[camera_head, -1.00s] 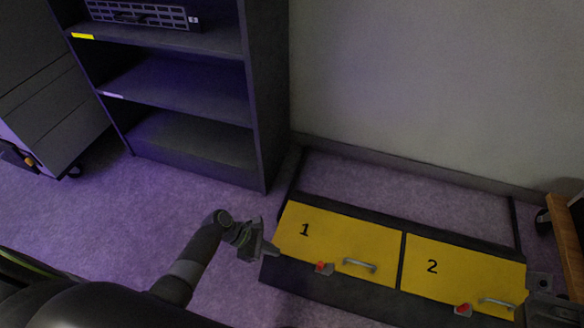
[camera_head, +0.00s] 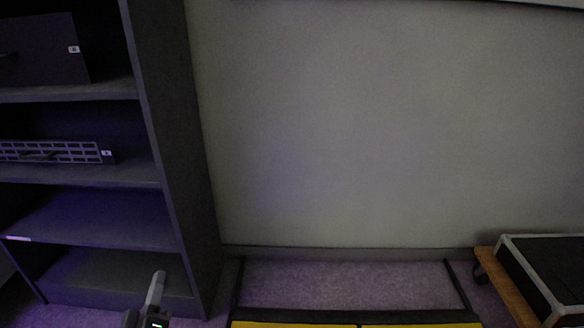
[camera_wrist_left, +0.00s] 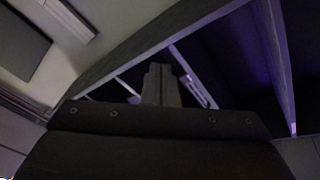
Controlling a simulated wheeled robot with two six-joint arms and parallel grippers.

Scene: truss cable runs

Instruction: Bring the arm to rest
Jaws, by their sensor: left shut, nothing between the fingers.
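My left gripper (camera_head: 155,290) shows at the bottom of the head view, in front of the lower part of the dark shelf unit. Its fingers are shut with nothing between them and point upward. In the left wrist view my left gripper (camera_wrist_left: 161,72) shows its two fingers together, with shelf edges behind them. I see no contact between it and the shelf. My right gripper is not in view.
The dark shelf unit (camera_head: 172,140) stands at the left and holds a grille-fronted device (camera_head: 50,151). Yellow panels (camera_head: 300,325) show at the bottom edge. A black case (camera_head: 550,270) sits on a wooden dolly (camera_head: 512,293) at the right. The grey wall (camera_head: 380,120) is bare.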

